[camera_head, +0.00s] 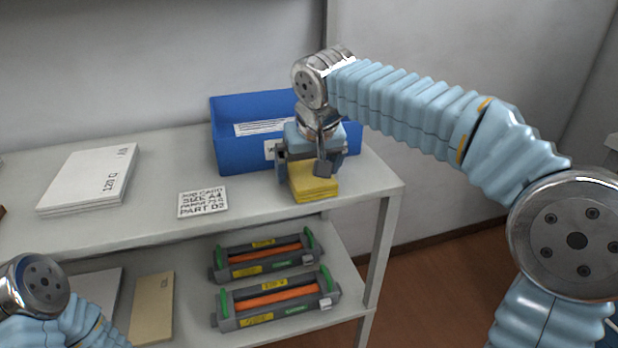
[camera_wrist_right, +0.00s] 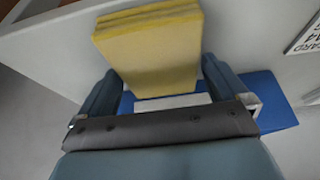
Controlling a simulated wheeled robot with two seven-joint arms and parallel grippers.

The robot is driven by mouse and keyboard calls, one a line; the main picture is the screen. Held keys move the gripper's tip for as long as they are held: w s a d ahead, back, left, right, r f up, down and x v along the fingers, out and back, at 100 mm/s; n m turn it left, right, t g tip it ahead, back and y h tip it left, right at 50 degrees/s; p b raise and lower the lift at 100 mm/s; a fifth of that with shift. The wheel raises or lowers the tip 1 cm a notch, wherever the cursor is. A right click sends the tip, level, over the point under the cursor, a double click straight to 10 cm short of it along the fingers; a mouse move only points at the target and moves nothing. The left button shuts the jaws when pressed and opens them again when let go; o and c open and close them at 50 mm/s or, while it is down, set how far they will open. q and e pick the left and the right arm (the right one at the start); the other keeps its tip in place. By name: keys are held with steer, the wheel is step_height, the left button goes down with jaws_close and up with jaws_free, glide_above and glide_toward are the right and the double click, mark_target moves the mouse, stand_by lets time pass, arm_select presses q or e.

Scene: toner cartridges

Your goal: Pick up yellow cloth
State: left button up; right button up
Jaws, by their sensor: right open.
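The yellow cloth (camera_head: 312,183) is a folded stack on the top shelf near its right front corner, in front of the blue bin. It also shows in the right wrist view (camera_wrist_right: 150,45), between and beyond the fingers. My right gripper (camera_head: 312,168) points down at the cloth, with its open fingers around the cloth's rear part. In the right wrist view a finger stands on each side of the cloth; I cannot tell whether they touch it. My left arm (camera_head: 45,300) enters at the lower left, and its gripper is out of view.
The blue bin (camera_head: 228,150) stands close behind my right gripper. A label card (camera_head: 203,201) and a paper stack (camera_head: 88,178) lie to the left on the top shelf (camera_head: 160,205). Two toner cartridges (camera_head: 265,256) (camera_head: 275,299) and a tan packet (camera_head: 152,300) lie on the lower shelf.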

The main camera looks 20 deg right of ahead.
mark_target(306, 166)
steer(key=shift+f, duration=0.2)
stand_by(0.4)
steer(key=shift+c, duration=0.2)
steer(key=c, duration=0.8)
steer(key=shift+r, duration=0.65)
steer(key=v, duration=0.3)
steer(key=shift+w+a+r+p, duration=0.1)
steer(key=shift+w+r+p, duration=0.05)
steer(key=shift+r+p, duration=0.15)
steer(key=s+r, duration=0.1)
steer(key=r, duration=0.1)
steer(key=s+r, duration=0.2)
steer(key=shift+s+a, duration=0.15)
steer(key=shift+s, duration=0.05)
steer(key=s+r, duration=0.4)
steer(key=s, duration=0.5)
steer(key=shift+s+a+r, duration=0.3)
steer(key=shift+s+r, duration=0.1)
